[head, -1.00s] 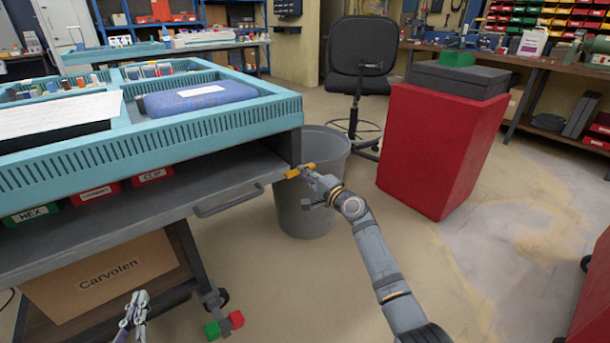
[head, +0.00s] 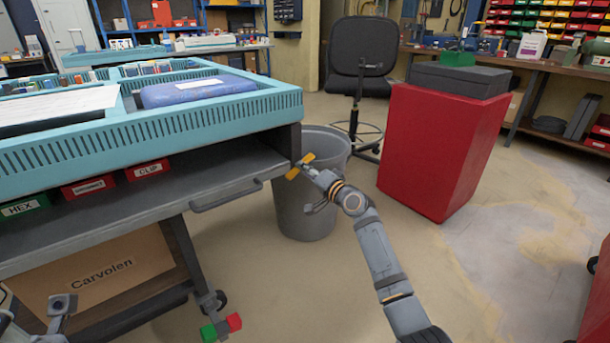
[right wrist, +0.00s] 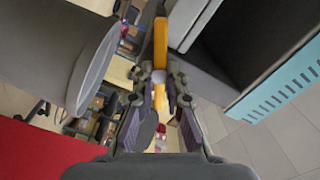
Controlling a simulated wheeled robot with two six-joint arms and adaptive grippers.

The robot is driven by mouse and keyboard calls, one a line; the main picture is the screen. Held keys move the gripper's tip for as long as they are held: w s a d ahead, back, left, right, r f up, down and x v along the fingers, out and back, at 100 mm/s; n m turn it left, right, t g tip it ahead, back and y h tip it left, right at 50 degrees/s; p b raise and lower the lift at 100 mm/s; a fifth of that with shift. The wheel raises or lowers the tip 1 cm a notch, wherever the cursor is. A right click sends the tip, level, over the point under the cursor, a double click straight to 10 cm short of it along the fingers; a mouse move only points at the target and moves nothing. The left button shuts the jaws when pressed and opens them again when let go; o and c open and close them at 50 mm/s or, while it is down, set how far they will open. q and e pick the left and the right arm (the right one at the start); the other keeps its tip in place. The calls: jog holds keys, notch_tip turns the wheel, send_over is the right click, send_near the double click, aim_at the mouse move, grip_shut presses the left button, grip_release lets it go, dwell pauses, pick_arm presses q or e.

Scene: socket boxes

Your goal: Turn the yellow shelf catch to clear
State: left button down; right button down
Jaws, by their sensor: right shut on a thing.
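The yellow shelf catch (head: 308,159) is at the right front corner of the grey shelf (head: 150,205), under the teal-topped bench. In the head view it is tilted, its right end up. My right gripper (head: 306,170) is shut on it, partly hiding its middle. In the right wrist view the catch (right wrist: 160,45) runs up and down between the two fingers (right wrist: 160,85), beside the shelf edge. My left gripper (head: 60,306) is low at the left edge, away from the catch; its fingers do not show clearly.
A grey bin (head: 312,215) stands right behind the catch. A red cabinet (head: 435,150) is to the right, with open floor in front. Labelled small boxes (head: 89,187) sit on the shelf; a cardboard box (head: 95,268) is below.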

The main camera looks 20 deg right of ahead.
jog(key=shift+f+n+b, duration=0.1)
jog(key=shift+n+b, duration=3.5)
jog(key=shift+n, duration=2.5)
jog(key=c, duration=1.4)
grip_release()
jog(key=v, duration=1.2)
